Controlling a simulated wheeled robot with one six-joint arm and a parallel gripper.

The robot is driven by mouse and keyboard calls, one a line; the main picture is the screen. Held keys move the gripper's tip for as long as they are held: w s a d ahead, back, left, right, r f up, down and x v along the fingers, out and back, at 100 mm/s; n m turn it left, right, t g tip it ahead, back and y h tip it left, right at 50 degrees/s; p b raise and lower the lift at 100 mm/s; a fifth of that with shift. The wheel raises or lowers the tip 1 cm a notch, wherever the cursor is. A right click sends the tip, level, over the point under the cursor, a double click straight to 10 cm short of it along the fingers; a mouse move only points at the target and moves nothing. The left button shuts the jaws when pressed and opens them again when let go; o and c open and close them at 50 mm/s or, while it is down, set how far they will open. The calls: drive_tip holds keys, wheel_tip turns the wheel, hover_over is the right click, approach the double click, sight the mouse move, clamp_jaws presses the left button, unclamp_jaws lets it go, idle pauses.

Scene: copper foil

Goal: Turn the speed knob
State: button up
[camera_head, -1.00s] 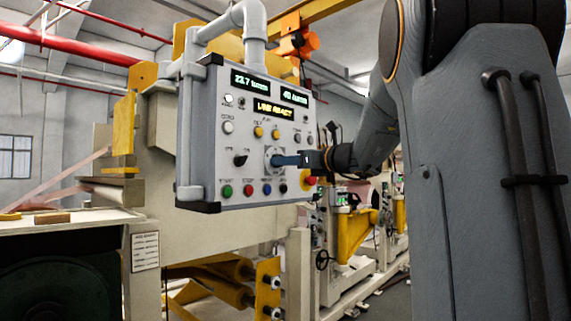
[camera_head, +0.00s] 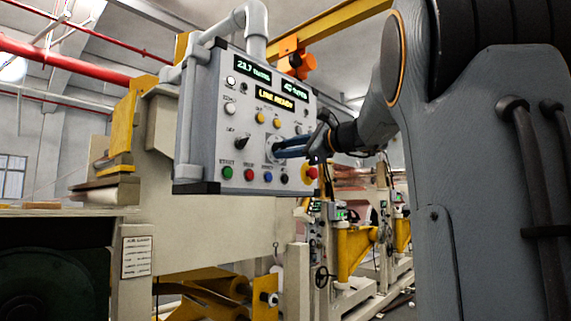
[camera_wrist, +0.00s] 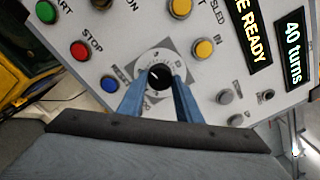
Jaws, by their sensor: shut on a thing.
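The speed knob (camera_wrist: 160,77) is a round black knob with a white pointer line, set in a pale dial on the grey control panel (camera_head: 243,140). My gripper (camera_wrist: 160,92) has its two blue fingers on either side of the knob and is shut on it. In the head view my gripper (camera_head: 279,149) reaches the panel from the right, and its fingers hide most of the knob. In the wrist view the pointer line shows near the knob's middle. The dial's small lettering is too blurred to read.
Close around the knob are a blue button (camera_wrist: 109,84), a red stop button (camera_wrist: 80,51), yellow buttons (camera_wrist: 204,48) and a green start button (camera_head: 227,173). A red emergency button (camera_head: 311,173) sits at the panel's lower right. Displays (camera_head: 274,97) read LINE READY and 40 turns.

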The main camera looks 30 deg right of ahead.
drive_tip(key=shift+n+b, duration=2.9)
drive_tip(key=shift+b, duration=0.1)
drive_tip(key=o, duration=1)
drive_tip(key=shift+o, duration=0.2)
drive_tip(key=v, duration=0.8)
drive_tip(key=shift+b, duration=0.35)
